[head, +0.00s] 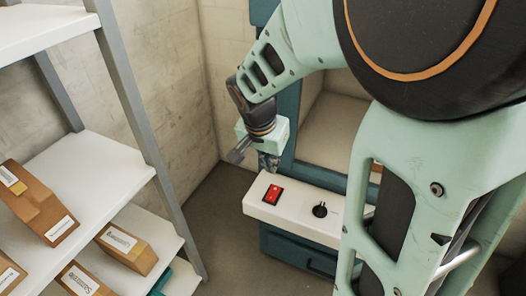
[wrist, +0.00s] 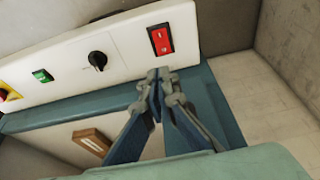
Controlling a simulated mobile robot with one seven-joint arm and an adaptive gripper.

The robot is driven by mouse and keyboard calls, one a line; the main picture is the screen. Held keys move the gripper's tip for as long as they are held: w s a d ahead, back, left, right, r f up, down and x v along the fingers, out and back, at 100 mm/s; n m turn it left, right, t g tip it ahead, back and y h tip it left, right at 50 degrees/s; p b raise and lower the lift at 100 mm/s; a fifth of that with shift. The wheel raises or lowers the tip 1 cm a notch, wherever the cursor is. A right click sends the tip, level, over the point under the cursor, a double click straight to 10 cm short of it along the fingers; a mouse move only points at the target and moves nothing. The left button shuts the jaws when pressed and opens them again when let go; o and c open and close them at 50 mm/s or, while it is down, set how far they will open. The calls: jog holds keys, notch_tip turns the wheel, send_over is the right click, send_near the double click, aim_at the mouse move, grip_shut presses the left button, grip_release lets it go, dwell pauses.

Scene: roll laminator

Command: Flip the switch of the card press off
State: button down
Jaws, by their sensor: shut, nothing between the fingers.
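The red rocker switch (head: 273,194) sits in a black frame on the white control panel (head: 254,207), near its left end in the head view. It also shows in the wrist view (wrist: 160,39), near the panel's right end there, with small white marks on its face. My gripper (wrist: 159,75) is shut and empty, its fingertips just below the switch in the wrist picture. In the head view my gripper (head: 268,168) is just behind and above the panel, close to the switch. I cannot tell whether the fingertips touch the panel.
A black knob (wrist: 97,60), a green switch (wrist: 42,76) and a yellow and red button (wrist: 8,93) share the panel. The teal machine body (wrist: 215,100) lies below it. A white shelf (head: 75,185) with several boxes stands at left in the head view. Floor is clear between.

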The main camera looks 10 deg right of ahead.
aim_at(276, 190)
jog(key=shift+w+r, duration=0.15)
jog(key=shift+w, duration=0.05)
dwell(0.3)
jog(key=b+x, duration=0.3)
jog(key=x, duration=1.1)
jog(key=shift+p, duration=0.3)
jog(key=shift+w+d+p, duration=0.1)
jog(key=shift+p, duration=0.85)
jog(key=shift+w+f+g+y, duration=0.1)
jog(key=shift+f+g+y, duration=0.2)
jog(key=shift+f, duration=0.15)
